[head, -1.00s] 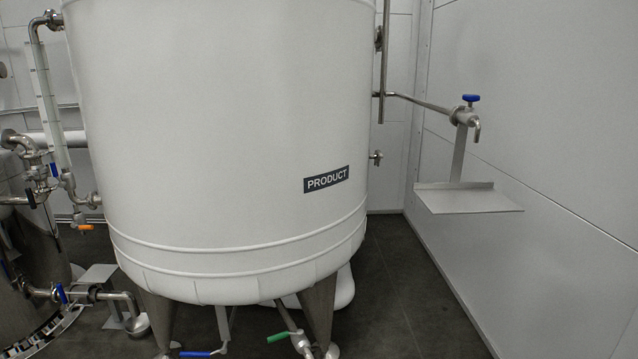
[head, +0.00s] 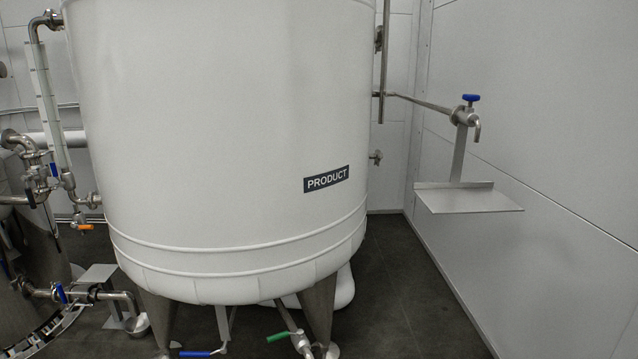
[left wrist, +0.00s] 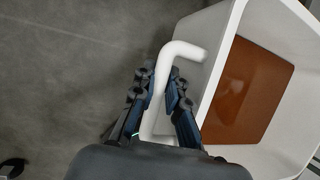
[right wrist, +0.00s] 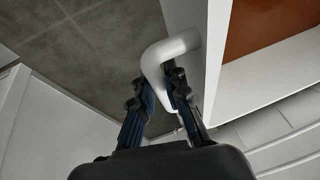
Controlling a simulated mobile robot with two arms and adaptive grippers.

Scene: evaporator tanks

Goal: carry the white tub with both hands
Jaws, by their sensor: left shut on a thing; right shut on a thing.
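The white tub shows in the left wrist view (left wrist: 222,50) and in the right wrist view (right wrist: 262,85). Reddish-brown contents (left wrist: 248,90) lie inside it. In the left wrist view my left gripper (left wrist: 165,85) is shut on the tub's white bar handle (left wrist: 180,52), at the tub's side. In the right wrist view my right gripper (right wrist: 158,85) is shut on another white handle (right wrist: 170,50) of the tub. The head view shows neither the tub nor my grippers.
A large white tank labelled PRODUCT (head: 220,150) stands on metal legs ahead. A small shelf (head: 468,197) sticks out from the right wall under a tap with a blue handle (head: 470,98). Pipes and valves (head: 45,170) are at the left. Dark floor (head: 395,290) is clear between tank and wall.

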